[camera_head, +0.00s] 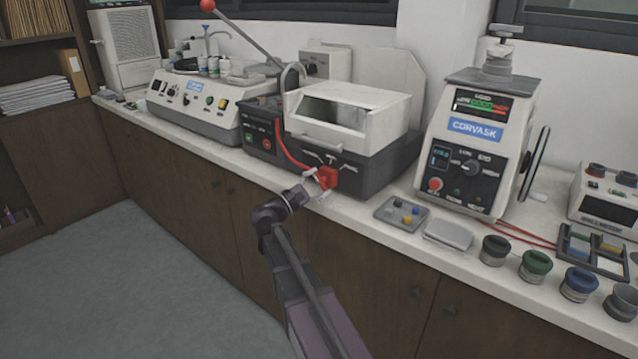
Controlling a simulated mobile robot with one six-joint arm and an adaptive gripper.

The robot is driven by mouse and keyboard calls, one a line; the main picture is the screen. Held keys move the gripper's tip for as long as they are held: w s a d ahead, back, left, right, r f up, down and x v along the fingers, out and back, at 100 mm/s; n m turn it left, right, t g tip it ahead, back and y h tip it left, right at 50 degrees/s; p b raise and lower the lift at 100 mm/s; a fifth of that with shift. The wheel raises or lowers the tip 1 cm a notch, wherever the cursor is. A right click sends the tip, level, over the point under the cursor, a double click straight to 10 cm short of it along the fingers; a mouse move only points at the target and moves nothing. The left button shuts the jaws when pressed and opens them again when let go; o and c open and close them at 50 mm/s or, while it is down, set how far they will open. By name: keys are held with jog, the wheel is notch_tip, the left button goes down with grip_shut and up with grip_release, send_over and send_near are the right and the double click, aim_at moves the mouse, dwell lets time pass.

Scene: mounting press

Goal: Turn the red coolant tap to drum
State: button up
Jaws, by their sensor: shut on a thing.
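The red coolant tap (327,177) sits low on the front of the dark-based cut-off machine (376,168) with a white hood. A red hose runs down toward it from the upper left. My gripper (316,185) reaches up from the front of the bench, its light fingers on either side of the tap, shut on it. Part of the tap is hidden by the fingers. Small white markings show on the panel above and beside the tap, but they are too small to read, so I cannot tell which mark the tap points at.
A white polisher (208,105) stands to the left. The white press (470,150) stands to the right. A small tray (400,213), a grey box (448,234) and several round pots (534,265) lie along the bench's front. The floor (130,280) is clear.

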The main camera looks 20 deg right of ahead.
jog(key=shift+m, duration=0.5)
jog(key=m+g+y+p, duration=0.1)
jog(key=m+g+p, duration=0.1)
jog(key=m, duration=0.2)
jog(key=shift+r, duration=0.1)
jog(key=shift+s+f+m+g+y+p, duration=0.1)
jog(key=shift+m+g+y+p, duration=0.1)
jog(key=shift+m+y+p, duration=0.7)
jog(key=shift+f+m+g+p, duration=0.15)
jog(key=shift+m+p, duration=0.35)
jog(key=shift+m, duration=0.9)
jog(key=o, duration=0.9)
jog(key=shift+c, duration=0.2)
jog(key=a, duration=1.2)
jog(key=shift+s, duration=0.45)
